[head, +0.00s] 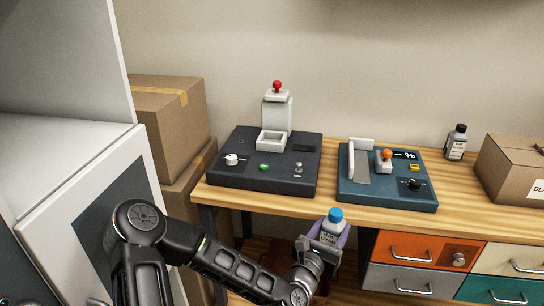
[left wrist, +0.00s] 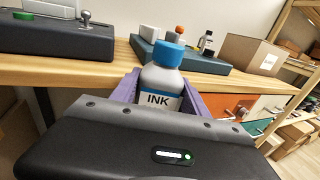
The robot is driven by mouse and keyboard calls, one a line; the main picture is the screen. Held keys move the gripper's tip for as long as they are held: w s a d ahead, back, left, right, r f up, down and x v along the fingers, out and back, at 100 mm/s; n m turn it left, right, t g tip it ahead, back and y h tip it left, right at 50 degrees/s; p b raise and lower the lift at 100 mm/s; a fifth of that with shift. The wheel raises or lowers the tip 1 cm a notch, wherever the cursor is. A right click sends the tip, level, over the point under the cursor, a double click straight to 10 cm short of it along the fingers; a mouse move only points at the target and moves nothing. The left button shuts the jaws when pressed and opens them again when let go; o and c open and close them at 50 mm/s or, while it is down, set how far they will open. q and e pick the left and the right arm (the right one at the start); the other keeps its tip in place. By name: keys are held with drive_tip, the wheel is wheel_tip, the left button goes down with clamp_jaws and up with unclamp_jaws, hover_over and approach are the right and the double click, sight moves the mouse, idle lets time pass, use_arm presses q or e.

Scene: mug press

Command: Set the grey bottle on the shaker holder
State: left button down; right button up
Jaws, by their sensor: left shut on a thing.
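The grey bottle (head: 327,238) has a blue cap and a white label; in the left wrist view the bottle (left wrist: 160,80) reads INK. My left gripper (head: 329,233) is shut on it, with its purple fingers on either side, and holds it upright in front of the table's front edge. The teal machine (head: 345,196) stands on the table behind and to the right of the bottle. Its pale L-shaped holder (head: 359,168), which looks like the shaker holder, is empty. My right gripper is in neither view.
A dark machine (head: 222,176) with a red-topped press stands left of the teal one on the wooden table (head: 465,205). A small dark bottle (head: 456,146) and a cardboard box (head: 508,165) are at the right. Drawers (head: 410,249) lie below; a white cabinet (head: 70,150) is at the left.

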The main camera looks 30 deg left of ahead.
use_arm(q)
drive_tip(key=d+f+b, duration=0.1)
drive_tip(key=f+b, duration=0.3)
drive_tip(key=f, duration=0.4)
drive_tip(key=s+d+f+h+b, duration=0.1)
drive_tip(key=f+b, duration=0.3)
drive_tip(key=f, duration=0.4)
drive_tip(key=shift+s+d+m, duration=0.2)
drive_tip(key=shift+d+m, duration=0.1)
drive_tip(key=shift+d, duration=0.45)
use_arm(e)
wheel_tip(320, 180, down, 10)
use_arm(q)
drive_tip(key=shift+f, duration=0.15)
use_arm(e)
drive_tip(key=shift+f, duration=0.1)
